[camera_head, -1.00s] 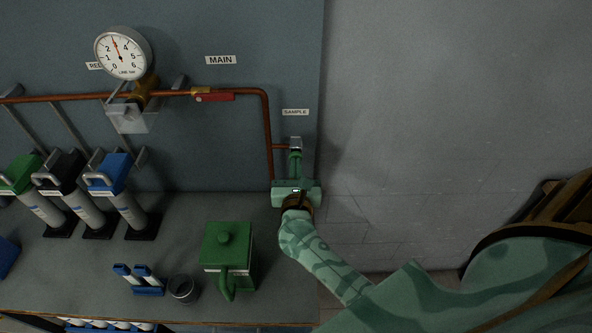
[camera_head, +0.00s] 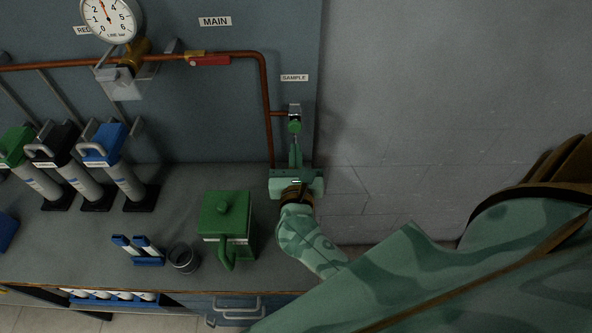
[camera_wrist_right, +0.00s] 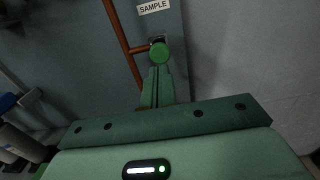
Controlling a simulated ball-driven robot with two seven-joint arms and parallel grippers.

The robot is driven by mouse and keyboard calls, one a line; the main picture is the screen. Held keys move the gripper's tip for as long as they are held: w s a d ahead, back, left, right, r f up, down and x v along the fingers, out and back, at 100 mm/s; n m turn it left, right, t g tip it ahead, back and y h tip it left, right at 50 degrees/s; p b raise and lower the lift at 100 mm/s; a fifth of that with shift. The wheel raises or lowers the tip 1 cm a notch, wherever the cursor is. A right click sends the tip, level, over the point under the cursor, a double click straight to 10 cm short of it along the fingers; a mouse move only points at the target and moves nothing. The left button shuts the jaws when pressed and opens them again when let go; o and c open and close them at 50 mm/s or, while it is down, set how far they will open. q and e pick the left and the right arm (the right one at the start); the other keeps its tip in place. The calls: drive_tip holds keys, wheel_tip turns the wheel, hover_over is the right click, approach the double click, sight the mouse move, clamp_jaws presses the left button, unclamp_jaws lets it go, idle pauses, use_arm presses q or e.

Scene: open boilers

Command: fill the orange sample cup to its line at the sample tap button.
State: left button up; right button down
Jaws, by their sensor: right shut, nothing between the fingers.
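The sample tap (camera_head: 295,112) is a small grey block on the wall under the SAMPLE label, with a round green button (camera_head: 295,127) on its front. The button also shows in the right wrist view (camera_wrist_right: 160,53). My right gripper (camera_head: 296,147) is shut and empty, its fingers pointing at the button. In the head view a small gap shows between the fingertips and the button; in the wrist view the fingertips (camera_wrist_right: 157,70) lie just below it. I see no orange cup. What lies under the tap is hidden by my gripper. My left gripper is not in view.
On the bench stand a green lidded box (camera_head: 224,213), a small dark grey cup (camera_head: 184,259) and a blue rack with two vials (camera_head: 149,260). Several handled cylinders (camera_head: 125,180) stand at left. A copper pipe (camera_head: 266,100) runs down beside the tap. The wall at right is bare.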

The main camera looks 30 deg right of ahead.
drive_tip(key=b+v, duration=0.2)
drive_tip(key=v, duration=0.8)
drive_tip(key=shift+a+f, duration=0.1)
drive_tip(key=shift+f, duration=0.1)
